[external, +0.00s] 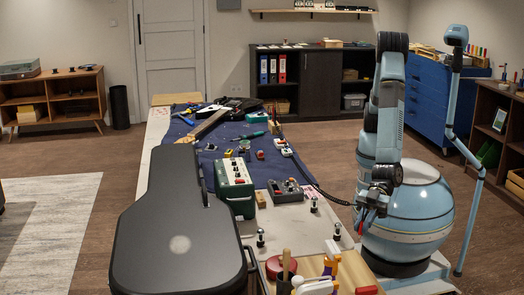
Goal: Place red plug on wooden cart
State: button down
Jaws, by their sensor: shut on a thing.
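My gripper (366,208) points down at the right edge of the workbench, in front of the blue round body. It is shut on a small red piece, the red plug (362,225), which shows as a thin red streak below the fingers. Its exact shape and any cable are too small to tell. A light wooden top, which looks like the wooden cart (352,272), stands at the bottom of the picture, nearer the camera than my gripper. My gripper is above and beyond its right part, apart from it.
A black guitar case (175,235) fills the bench's left. A green amplifier box (234,186) and a grey pedal (285,190) lie behind.

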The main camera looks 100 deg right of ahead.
jog(key=w+a+f, duration=0.3)
jog(key=a+f, duration=0.1)
jog(key=f, duration=0.1)
jog(key=w+a+f, duration=0.2)
jog(key=a, duration=0.1)
jog(key=shift+w+a+f, duration=0.1)
jog(key=shift+w+f, duration=0.2)
jog(key=shift+a+f, duration=0.1)
jog(key=shift+f, duration=1.5)
jog(key=c, duration=1.1)
grip_release()
jog(key=shift+f, duration=0.1)
jog(key=v, duration=1.2)
